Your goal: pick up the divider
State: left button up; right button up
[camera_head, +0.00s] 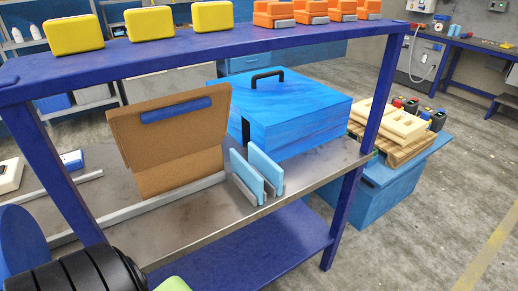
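A brown cardboard panel (165,150) with a blue bar (165,112) near its top stands upright on the metal shelf; I take it to be the divider, but the picture does not confirm this. It leans slightly, and its lower part is narrower than its top. Two thin light blue plates (262,168) with grey lower parts stand upright side by side, right of the panel. Part of my own arm shows at the bottom left. Neither gripper is in view.
A blue box with a black handle (290,105) sits behind the plates. The dark blue upper shelf (200,48) carries yellow cases (150,23) and orange cases (273,14). Its legs (368,110) frame the metal shelf.

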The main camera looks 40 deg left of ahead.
aim_at(270, 169)
jog(key=i+l+u, duration=0.15)
jog(key=i+u, duration=0.25)
jog(key=i+l+u, duration=0.15)
jog(key=u, duration=0.3)
jog(key=i+l+u, duration=0.25)
jog(key=l+u, duration=0.15)
jog(key=i+l+u, duration=0.15)
jog(key=l+u, duration=0.25)
jog(key=i+l+u, duration=0.1)
jog(key=l+u, duration=0.3)
